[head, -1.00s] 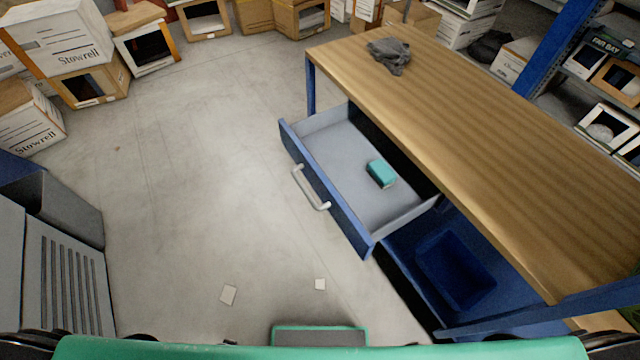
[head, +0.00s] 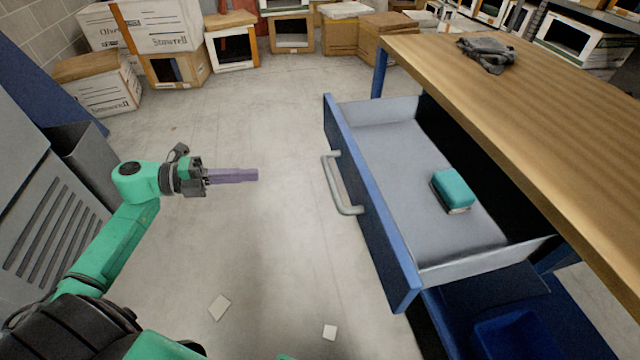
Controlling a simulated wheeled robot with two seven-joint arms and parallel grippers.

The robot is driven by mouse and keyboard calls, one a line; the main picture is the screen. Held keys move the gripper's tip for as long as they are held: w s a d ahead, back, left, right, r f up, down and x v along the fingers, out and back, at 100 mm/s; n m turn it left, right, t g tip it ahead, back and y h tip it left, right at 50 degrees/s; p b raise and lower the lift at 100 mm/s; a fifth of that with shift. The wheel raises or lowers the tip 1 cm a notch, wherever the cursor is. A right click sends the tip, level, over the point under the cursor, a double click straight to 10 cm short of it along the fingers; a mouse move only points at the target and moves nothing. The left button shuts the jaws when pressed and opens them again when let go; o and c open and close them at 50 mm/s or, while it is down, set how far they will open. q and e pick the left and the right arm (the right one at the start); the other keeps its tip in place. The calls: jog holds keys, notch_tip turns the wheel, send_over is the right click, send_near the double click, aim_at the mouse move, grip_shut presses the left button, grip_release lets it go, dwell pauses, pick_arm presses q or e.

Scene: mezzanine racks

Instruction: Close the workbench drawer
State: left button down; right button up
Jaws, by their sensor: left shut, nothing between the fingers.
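The workbench drawer (head: 372,205) is pulled well out from under the wooden-topped workbench (head: 540,110). Its blue front faces left and carries a grey bar handle (head: 338,185). A teal and white block (head: 453,190) lies inside on the grey drawer floor. My left gripper (head: 256,175) is shut and empty, with its purple-grey fingers pointing right toward the handle. A clear gap lies between the fingertips and the handle. My right gripper is not in view.
A grey cloth (head: 487,54) lies on the bench top. A blue bin (head: 515,335) sits on the lower shelf under the drawer. Stacked boxes (head: 175,28) line the back. A grey slatted cabinet (head: 50,225) is at left. Bare floor lies between it and the drawer, with two paper scraps (head: 219,307).

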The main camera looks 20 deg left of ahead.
pick_arm(q)
jog(key=r+p+x, duration=0.1)
jog(key=r+x, duration=0.1)
jog(key=x, duration=1.1)
jog(key=shift+w+f, duration=0.15)
jog(key=shift+w, duration=0.1)
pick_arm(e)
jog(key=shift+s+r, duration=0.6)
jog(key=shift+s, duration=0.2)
pick_arm(q)
jog(key=shift+d, duration=0.1)
